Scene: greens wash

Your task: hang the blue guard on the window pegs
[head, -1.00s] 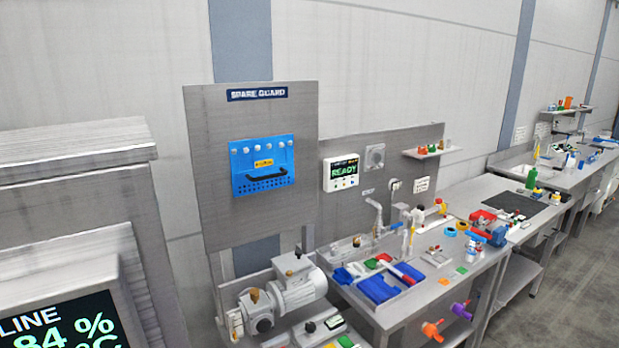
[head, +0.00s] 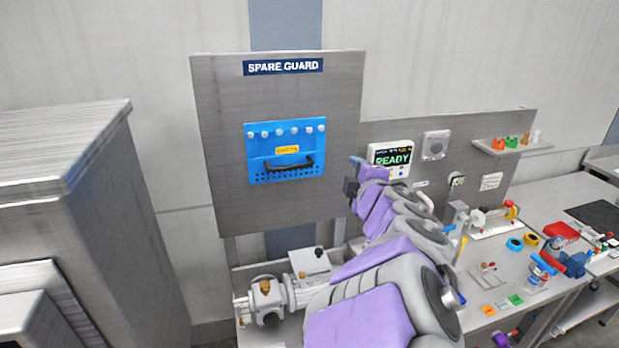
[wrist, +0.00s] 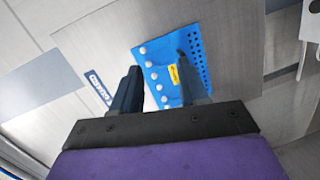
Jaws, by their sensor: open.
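The blue guard (head: 262,146) hangs flat on the grey panel under the SPARE GUARD sign, on a row of several pale pegs along its top edge. It has a black handle, a yellow label and rows of small holes. My gripper (head: 352,175) is to the right of the guard, apart from it. In the wrist view, my open gripper (wrist: 160,90) points toward the panel, and the guard (wrist: 160,58) shows between and beyond the fingers. The right finger covers part of the guard, and the handle is not clear there. No window with pegs is identifiable.
The grey panel (head: 225,185) stands behind the guard. A READY display (head: 392,157) is right of my gripper. A motor and pump (head: 268,298) sit below, and a cluttered bench (head: 500,270) extends right. A tall grey cabinet (head: 95,230) stands at left.

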